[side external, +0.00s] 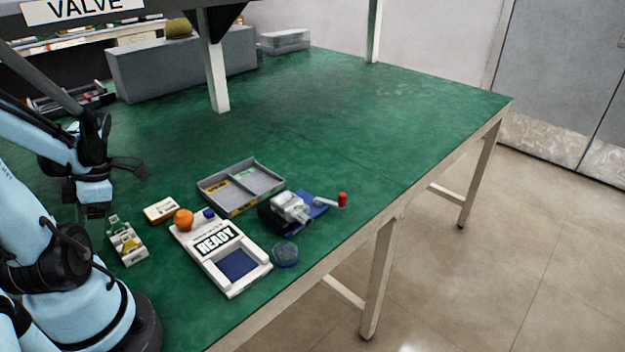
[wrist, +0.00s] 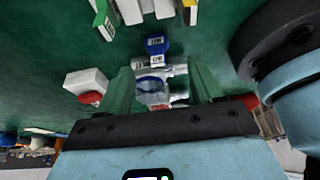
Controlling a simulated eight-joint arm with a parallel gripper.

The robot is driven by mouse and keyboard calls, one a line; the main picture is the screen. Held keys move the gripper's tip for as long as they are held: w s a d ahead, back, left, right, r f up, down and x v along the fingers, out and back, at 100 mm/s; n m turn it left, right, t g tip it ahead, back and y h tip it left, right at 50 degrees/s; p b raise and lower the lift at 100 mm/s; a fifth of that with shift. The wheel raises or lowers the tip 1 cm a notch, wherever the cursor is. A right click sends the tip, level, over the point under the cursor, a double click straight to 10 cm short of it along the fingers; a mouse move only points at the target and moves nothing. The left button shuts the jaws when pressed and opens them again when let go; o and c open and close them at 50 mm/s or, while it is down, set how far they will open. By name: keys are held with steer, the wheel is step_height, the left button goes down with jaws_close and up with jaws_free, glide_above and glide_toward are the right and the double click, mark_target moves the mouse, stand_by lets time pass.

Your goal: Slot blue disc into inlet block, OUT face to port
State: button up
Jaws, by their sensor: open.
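My gripper (wrist: 160,88) is open in the wrist view, with its two translucent green fingers on either side of a small clear-and-white part with a blue ring (wrist: 150,80). A blue tag (wrist: 157,46) with small lettering joins it just above; I take this to be the blue disc, but cannot read which face shows. I cannot tell whether the fingers touch it. In the side view my gripper (side external: 94,216) hangs beside a small white rack (side external: 127,249) at the left. The likely inlet block (side external: 291,207), grey-white on a blue base, stands right of centre with a red-ended handle (side external: 342,199).
A white READY board (side external: 259,272) with a dark blue square lies mid-table, with an orange knob (side external: 184,219) at its corner. A grey two-part tray (side external: 205,199) is behind it. The table's far right is clear.

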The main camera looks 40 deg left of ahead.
steer(key=shift+x, duration=2.25)
steer(key=shift+a, duration=0.1)
steer(key=c, duration=1.2)
steer(key=shift+r, duration=0.15)
steer(key=shift+r, duration=1.95)
steer(key=w+d+r, duration=0.7)
steer(key=w, duration=0.2)
steer(key=w+d+m+t+y, duration=0.1)
steer(key=w+d+m, duration=0.2)
steer(key=w+m, duration=0.3)
steer(key=w+d+r+m+t+y, duration=0.1)
steer(key=w+m, duration=0.5)
steer(key=w, duration=0.6)
steer(key=w+d+m+t+y, duration=0.2)
steer(key=w+d+m, duration=0.3)
steer(key=w, duration=0.4)
steer(key=shift+d+r+m, duration=0.2)
steer(key=shift+d+m, duration=0.05)
steer(key=shift+m, duration=0.25)
